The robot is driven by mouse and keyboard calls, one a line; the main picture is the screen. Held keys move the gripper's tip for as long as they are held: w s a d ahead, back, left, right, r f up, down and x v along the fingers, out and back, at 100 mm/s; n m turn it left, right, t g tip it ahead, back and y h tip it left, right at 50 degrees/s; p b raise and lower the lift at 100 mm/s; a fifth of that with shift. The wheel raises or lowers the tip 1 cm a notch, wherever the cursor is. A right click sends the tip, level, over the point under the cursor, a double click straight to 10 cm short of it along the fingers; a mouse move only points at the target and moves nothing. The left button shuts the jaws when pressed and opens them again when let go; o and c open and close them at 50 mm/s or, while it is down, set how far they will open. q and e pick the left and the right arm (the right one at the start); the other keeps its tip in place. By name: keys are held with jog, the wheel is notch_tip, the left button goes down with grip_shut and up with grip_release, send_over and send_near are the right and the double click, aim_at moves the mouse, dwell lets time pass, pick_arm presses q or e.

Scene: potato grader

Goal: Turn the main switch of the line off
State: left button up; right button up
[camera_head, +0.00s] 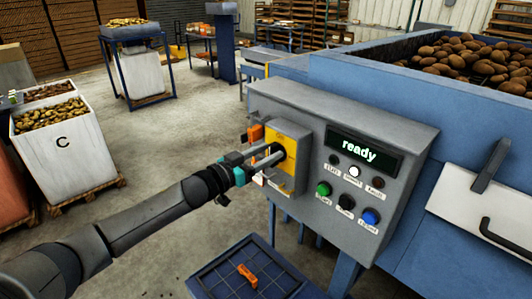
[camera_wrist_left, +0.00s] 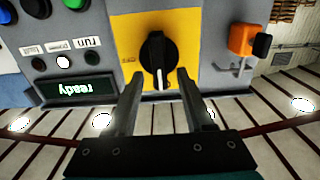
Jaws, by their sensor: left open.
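The main switch is a black rotary knob (camera_wrist_left: 155,52) on a yellow plate (camera_wrist_left: 195,35) in the left wrist view, which appears upside down. Its white mark lies at the knob's lower end there. In the head view the yellow plate (camera_head: 291,181) sits on the grey control box's left part, and the knob is largely hidden by my gripper. My left gripper (camera_head: 277,154) is open, its fingers pointing at the knob. In the wrist view its fingertips (camera_wrist_left: 158,76) stand on either side of the knob's lower end; I cannot tell whether they touch it. My right gripper is not in view.
The display (camera_head: 363,153) reads "ready", with lamps and green, black and blue buttons below. An orange padlock-like item (camera_wrist_left: 242,40) hangs beside the plate. A blue tray (camera_head: 212,283) below holds an orange item (camera_head: 247,275). A potato-filled blue hopper (camera_head: 345,72) stands behind.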

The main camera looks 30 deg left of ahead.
pick_arm(q)
grip_shut()
dwell(0.4)
